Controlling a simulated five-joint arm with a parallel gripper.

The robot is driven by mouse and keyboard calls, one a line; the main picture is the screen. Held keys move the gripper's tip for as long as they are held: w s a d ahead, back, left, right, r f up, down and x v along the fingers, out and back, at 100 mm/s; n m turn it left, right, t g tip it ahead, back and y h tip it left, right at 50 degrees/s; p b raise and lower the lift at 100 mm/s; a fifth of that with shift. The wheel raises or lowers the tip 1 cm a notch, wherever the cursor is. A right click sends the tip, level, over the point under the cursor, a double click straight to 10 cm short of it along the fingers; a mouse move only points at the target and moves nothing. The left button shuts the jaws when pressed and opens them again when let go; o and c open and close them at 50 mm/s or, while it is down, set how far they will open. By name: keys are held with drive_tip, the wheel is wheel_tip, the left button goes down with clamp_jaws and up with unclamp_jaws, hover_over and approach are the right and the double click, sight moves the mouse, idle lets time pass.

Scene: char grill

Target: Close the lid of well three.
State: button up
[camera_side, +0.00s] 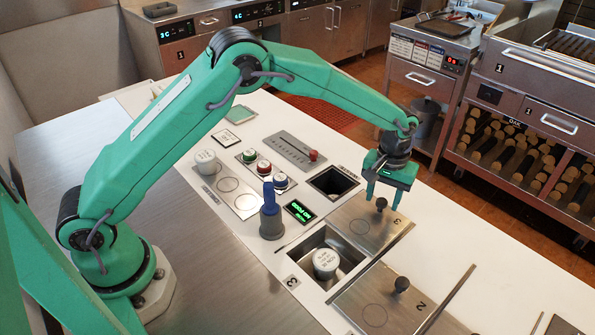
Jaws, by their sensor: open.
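The lid of well three (348,222) is a flat metal plate marked 3. It lies behind and to the right of the well's opening, leaving the well (342,245) uncovered. A black knob (381,204) stands on the lid. A white lidded tub (326,262) with print on top sits inside the well. My gripper (384,202) is open and points down at the knob. Its two green fingers appear on either side of the knob; I cannot tell whether they touch it.
A second lid (345,302) marked 2, with a black knob, lies nearer. Red, green and blue buttons (264,168), a square opening (350,178) and a white tub (206,162) are farther back.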

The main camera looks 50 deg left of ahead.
clamp_jaws()
hover_over(341, 227)
drive_tip(key=s+d, duration=0.3)
drive_tip(key=s, duration=0.1)
drive_tip(key=shift+w, duration=0.1)
idle(0.8)
unclamp_jaws()
drive_tip(key=shift+w+a+r, duration=0.1)
drive_tip(key=shift+r, duration=0.05)
